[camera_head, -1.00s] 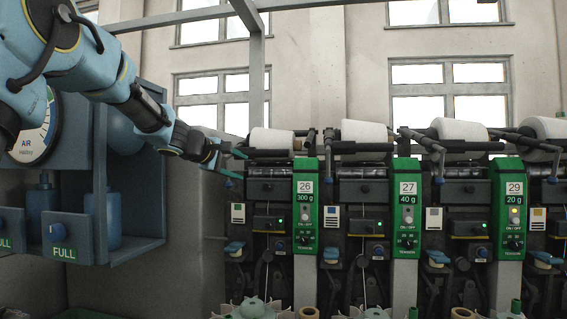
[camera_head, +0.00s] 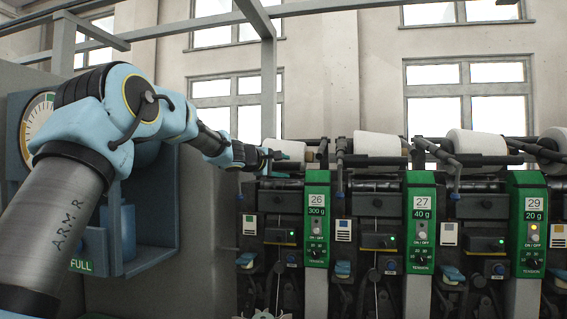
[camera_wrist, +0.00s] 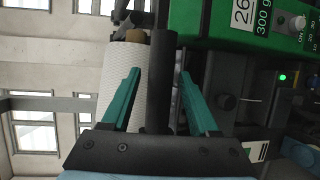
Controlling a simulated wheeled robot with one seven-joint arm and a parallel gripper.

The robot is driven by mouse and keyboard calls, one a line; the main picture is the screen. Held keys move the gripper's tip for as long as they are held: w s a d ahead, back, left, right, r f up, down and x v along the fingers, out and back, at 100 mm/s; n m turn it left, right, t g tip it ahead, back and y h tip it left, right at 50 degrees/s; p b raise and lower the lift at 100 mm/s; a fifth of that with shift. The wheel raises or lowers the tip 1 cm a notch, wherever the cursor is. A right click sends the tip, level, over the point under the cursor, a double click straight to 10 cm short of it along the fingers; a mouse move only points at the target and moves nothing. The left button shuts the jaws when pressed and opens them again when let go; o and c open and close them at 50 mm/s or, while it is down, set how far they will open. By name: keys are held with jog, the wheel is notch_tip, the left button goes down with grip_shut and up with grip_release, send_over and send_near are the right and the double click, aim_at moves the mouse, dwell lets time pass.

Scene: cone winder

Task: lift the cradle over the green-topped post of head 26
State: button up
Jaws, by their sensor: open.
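The green post of head 26 (camera_head: 316,215) carries the labels 26 and 300 g, and its green face also shows in the wrist view (camera_wrist: 215,18). The white cone of head 26 (camera_head: 289,149) lies above and left of the post, partly covered by my gripper. Dark cradle parts (camera_head: 323,151) rise beside the cone near the post's top. My gripper (camera_head: 275,155) is open at the cone's left. In the wrist view its teal fingers (camera_wrist: 165,85) are spread, with the cone (camera_wrist: 115,85) and a dark cylindrical part (camera_wrist: 160,75) beyond and between them. Contact cannot be told.
Heads 27 (camera_head: 421,220) and 29 (camera_head: 530,220) stand to the right, with their own cones and cradles. A blue cabinet with a gauge (camera_head: 38,125) stands at the left behind my arm. A grey overhead frame (camera_head: 268,90) stands behind the heads.

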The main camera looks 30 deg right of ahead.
jog(key=shift+c, duration=0.4)
grip_shut()
dwell(1.1)
